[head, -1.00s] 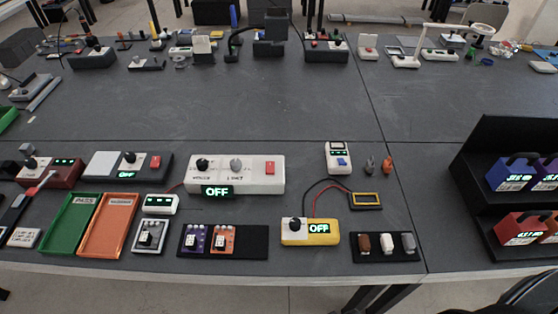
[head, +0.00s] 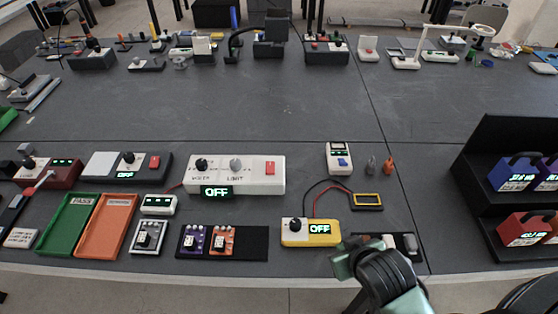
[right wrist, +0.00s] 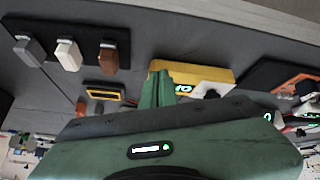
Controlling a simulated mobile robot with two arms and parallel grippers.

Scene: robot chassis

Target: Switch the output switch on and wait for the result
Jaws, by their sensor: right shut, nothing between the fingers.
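A long white supply box (head: 214,183) stands mid-left on the table in the head view, with a black knob, a grey knob and a red switch (head: 270,168) at its right end. Its front display (head: 216,192) reads OFF. My right gripper (head: 346,256) is at the table's front edge, right of and in front of the white box, apart from the switch. It is shut and empty; its green fingers (right wrist: 157,88) show shut together in the right wrist view. My left gripper is not in view.
My right arm partly hides a black tray of blocks. Green (head: 67,225) and orange (head: 106,226) trays lie left. The table middle is clear.

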